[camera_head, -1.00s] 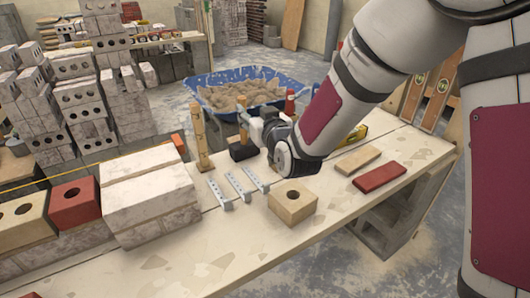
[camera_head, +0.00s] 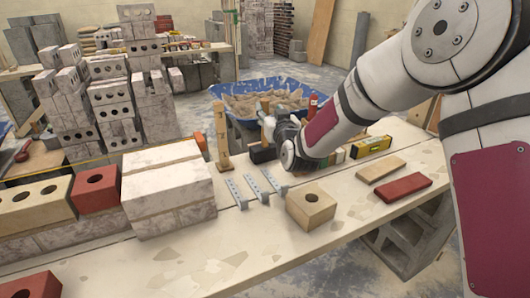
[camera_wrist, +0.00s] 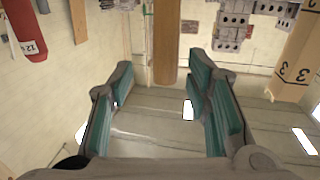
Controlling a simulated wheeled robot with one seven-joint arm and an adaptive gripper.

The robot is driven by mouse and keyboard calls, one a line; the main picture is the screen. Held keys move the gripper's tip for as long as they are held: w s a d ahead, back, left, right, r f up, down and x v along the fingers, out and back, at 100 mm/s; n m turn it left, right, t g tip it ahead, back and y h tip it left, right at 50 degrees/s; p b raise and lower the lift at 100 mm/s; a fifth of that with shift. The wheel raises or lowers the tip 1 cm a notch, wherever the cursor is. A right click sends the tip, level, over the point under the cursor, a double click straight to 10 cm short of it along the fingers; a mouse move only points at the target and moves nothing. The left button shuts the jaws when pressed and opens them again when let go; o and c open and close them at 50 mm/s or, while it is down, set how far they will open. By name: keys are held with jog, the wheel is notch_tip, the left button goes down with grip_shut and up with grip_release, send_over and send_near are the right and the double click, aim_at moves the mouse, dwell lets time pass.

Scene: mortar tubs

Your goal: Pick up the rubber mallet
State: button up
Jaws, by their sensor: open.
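The rubber mallet stands on its black head (camera_head: 261,154) on the workbench, with its wooden handle (camera_head: 265,106) pointing up. In the wrist view the handle (camera_wrist: 166,42) shows as a wooden bar at the top middle, in line with the gap between my fingers. My gripper (camera_head: 268,127) is beside the handle at about mid-height, and my forearm comes in from the right. In the wrist view its teal-padded fingers (camera_wrist: 163,78) are apart, with no object clamped between them.
A wooden post (camera_head: 222,138) stands just left of the mallet; it shows numbered in the wrist view (camera_wrist: 298,55). A red cylinder (camera_wrist: 24,30) is on the other side. Metal brackets (camera_head: 254,187), a holed tan block (camera_head: 311,206) and a yellow level (camera_head: 371,147) lie nearby.

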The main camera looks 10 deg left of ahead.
aim_at(266, 108)
jog(key=shift+a+b+x, duration=0.15)
jog(key=shift+b+x, duration=0.15)
jog(key=shift+x, duration=0.8)
jog(key=shift+a+b+x, duration=0.15)
jog(key=shift+b+x, duration=0.1)
jog(key=shift+x, duration=0.9)
jog(key=shift+s, duration=0.1)
grip_shut()
